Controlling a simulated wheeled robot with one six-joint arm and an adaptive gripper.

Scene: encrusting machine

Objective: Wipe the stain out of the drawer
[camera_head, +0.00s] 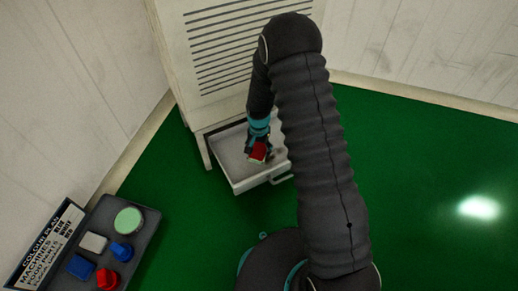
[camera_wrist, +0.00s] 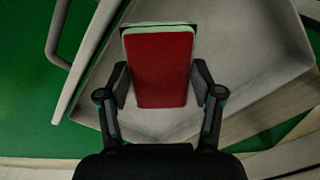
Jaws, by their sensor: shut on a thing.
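The pale grey drawer (camera_head: 228,158) is pulled out at the bottom of the white machine, with its handle on the front. It also fills much of the wrist view (camera_wrist: 255,70). My gripper (camera_wrist: 160,85) is shut on a red block-like pad with a pale green edge (camera_wrist: 160,62), probably a sponge. In the head view the red pad (camera_head: 259,152) is inside the drawer outline, low over its floor; I cannot tell whether it touches. A small brownish mark (camera_head: 279,153) shows right of the pad, perhaps the stain, partly beside my arm. No clear stain shows in the wrist view.
The white machine (camera_head: 215,60) with vent slots stands behind the drawer. A dark tray (camera_head: 140,245) at lower left holds several coloured items, including a green round one (camera_head: 129,221), beside a lettered sign (camera_head: 48,245). The green floor to the right is clear.

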